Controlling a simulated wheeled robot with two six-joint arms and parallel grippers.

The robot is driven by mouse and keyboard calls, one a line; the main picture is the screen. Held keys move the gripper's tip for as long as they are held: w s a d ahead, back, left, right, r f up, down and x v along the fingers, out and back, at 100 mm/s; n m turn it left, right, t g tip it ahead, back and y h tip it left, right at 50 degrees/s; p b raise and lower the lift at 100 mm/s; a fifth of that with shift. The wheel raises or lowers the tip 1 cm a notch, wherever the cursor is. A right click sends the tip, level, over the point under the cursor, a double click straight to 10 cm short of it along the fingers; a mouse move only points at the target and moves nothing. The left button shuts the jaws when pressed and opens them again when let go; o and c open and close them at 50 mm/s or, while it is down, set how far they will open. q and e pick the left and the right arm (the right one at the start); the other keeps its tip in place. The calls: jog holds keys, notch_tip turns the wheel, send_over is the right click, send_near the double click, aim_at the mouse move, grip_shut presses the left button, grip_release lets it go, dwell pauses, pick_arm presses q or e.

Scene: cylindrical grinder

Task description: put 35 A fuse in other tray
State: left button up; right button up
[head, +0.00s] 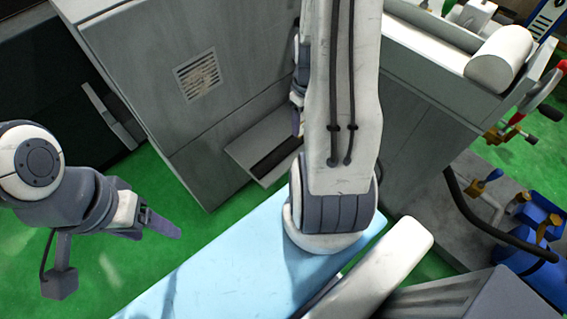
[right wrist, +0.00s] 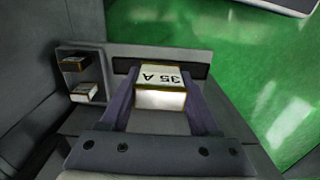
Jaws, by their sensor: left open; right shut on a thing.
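The 35 A fuse (right wrist: 162,88), a pale block with its label upside down in the right wrist view, is between the fingers of my right gripper (right wrist: 162,100). That gripper is shut on it. A grey tray with a dark slot (right wrist: 124,65) lies behind the fuse; I cannot tell whether they touch. The tray also shows in the head view (head: 245,151), jutting from the machine. In the head view my right gripper (head: 297,118) is mostly hidden behind my arm. My left gripper (head: 164,225) is open and empty at the left, over the green floor.
Two other fuses, an upper one (right wrist: 74,63) and a lower one (right wrist: 84,92), sit in a grey holder (right wrist: 97,55) left of the held fuse. The grey machine cabinet (head: 200,130) stands behind the tray. A light blue surface (head: 215,275) lies in front. Green floor is clear at left.

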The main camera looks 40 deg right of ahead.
jog(key=s+d+f+b, duration=0.3)
jog(key=s+f+b, duration=0.1)
jog(key=f, duration=0.2)
jog(key=w+a+f+b, duration=0.1)
jog(key=w+f, duration=0.1)
jog(key=w, duration=0.1)
jog(key=w+a+f, duration=0.2)
jog(key=w, duration=0.2)
jog(key=w+a+f+b, duration=0.1)
jog(key=w+f, duration=0.1)
jog(key=w, duration=0.1)
jog(key=shift+w+a+f+b, duration=0.15)
jog(key=shift+w+f+b, duration=0.15)
jog(key=shift+w, duration=0.05)
pick_arm(q)
notch_tip(320, 180, down, 10)
jog(key=b, duration=0.1)
pick_arm(e)
jog(key=shift+f, duration=1.95)
pick_arm(q)
jog(key=shift+f+b, duration=0.1)
jog(key=shift+b, duration=0.2)
pick_arm(e)
jog(key=shift+f, duration=0.25)
jog(key=o, duration=1.5)
jog(key=shift+c, duration=0.2)
jog(key=shift+r, duration=0.15)
